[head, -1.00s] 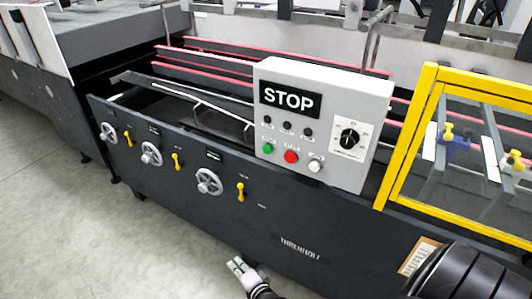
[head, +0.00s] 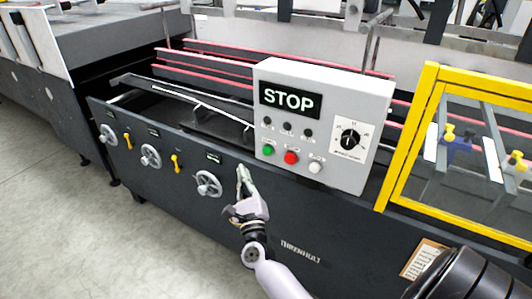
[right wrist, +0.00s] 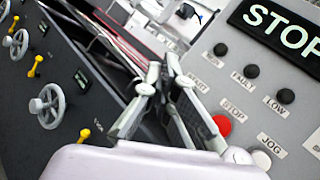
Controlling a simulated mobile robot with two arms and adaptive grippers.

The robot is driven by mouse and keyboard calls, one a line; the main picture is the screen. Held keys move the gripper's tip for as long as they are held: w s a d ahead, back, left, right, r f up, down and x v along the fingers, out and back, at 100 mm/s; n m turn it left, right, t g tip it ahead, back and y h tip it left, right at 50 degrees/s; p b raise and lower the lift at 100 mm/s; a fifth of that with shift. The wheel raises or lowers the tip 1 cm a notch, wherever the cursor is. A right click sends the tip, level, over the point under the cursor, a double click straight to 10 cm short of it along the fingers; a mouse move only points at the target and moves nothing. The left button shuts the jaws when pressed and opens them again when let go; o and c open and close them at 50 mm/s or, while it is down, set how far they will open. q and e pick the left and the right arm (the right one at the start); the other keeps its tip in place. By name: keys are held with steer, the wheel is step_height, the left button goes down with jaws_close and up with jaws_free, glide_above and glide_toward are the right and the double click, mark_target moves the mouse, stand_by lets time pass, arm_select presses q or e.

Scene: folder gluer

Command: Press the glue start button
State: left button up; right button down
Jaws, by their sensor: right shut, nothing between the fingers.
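The grey control box (head: 330,100) has a row of three buttons: green (head: 268,150), red (head: 291,158) and white (head: 315,167). In the right wrist view the red button (right wrist: 222,125) is by a STOP label and the white button (right wrist: 262,160) by a JOG label. The green button is hidden there behind my fingers. My right gripper (head: 243,172) is shut and empty, fingertips up, just left of and slightly below the green button in the head view. In the right wrist view the gripper (right wrist: 161,78) fills the middle. I cannot tell its distance from the box. My left gripper is not in view.
The box carries a STOP display (head: 289,99), three small black indicators and a rotary dial (head: 350,138). Handwheels (head: 208,183) and yellow levers line the dark machine side to the left. A yellow guard frame (head: 408,140) stands right. Grey floor is clear at lower left.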

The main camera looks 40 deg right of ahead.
mark_target(267, 151)
steer(key=shift+d, duration=0.15)
steer(key=w+d+b, duration=0.1)
steer(key=w+d, duration=0.2)
steer(key=d, duration=0.5)
steer(key=shift+w, duration=0.15)
steer(key=shift+b, duration=0.35)
stand_by(1.0)
steer(key=shift+w+d, duration=0.2)
steer(key=shift+d, duration=0.1)
